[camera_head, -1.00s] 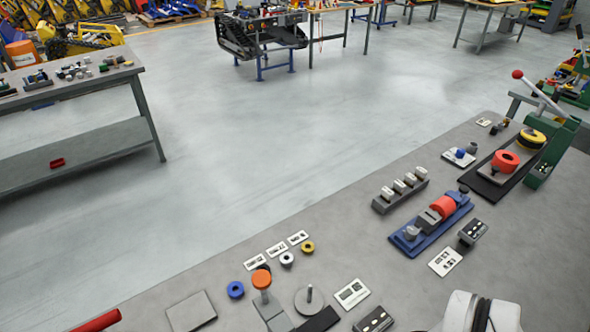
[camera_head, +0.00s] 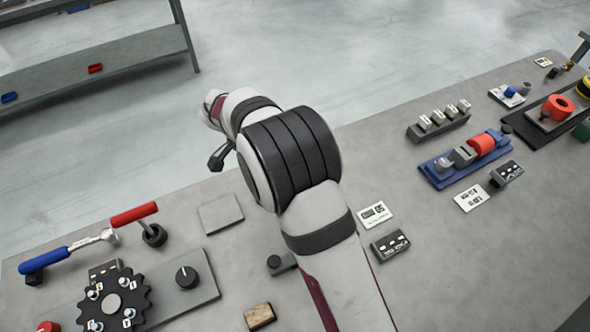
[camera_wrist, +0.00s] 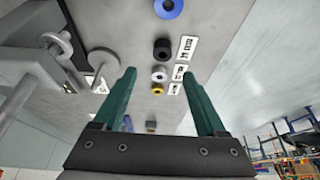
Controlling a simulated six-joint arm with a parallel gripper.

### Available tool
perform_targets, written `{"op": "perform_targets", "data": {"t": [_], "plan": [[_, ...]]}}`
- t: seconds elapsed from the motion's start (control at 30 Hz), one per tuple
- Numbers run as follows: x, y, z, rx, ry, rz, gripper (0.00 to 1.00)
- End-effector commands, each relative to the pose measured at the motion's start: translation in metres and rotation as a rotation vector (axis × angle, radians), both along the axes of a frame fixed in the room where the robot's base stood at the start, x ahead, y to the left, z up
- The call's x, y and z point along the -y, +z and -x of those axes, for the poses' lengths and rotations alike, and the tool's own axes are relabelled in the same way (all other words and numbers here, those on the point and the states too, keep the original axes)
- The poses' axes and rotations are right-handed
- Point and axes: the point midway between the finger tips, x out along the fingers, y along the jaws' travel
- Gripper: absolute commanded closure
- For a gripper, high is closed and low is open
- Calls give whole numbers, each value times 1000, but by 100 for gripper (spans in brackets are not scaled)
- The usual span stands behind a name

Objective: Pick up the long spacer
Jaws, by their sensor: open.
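Several ring-shaped spacers show in the wrist view, in a row running away from blue. I cannot tell for sure which is the long spacer. My gripper (camera_wrist: 159,74) has two green fingers, spread apart with nothing held. The white ring appears between the fingertips in the picture; its distance from them is unclear.
White label cards (camera_wrist: 188,47) lie beside the rings. A post on a round base (camera_wrist: 103,65) stands left of them.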

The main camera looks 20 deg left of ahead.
Motion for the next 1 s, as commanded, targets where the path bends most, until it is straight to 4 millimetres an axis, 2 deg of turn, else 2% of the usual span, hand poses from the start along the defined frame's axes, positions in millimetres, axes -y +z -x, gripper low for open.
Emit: {"op": "perform_targets", "data": {"t": [0.1, 0.27, 0.47, 0.57, 0.73, 0.77, 1.0], "plan": [[8, -25, -7, -3, -1, 1, 26], [13, -45, -13, -2, -2, 1, 26], [19, -81, -25, -3, -2, 0, 26], [21, -87, -27, -2, -2, -1, 26], [21, -87, -27, -1, -1, -2, 26], [21, -87, -27, -1, -1, -2, 30], [20, -87, -27, -1, -1, -2, 73]]}}
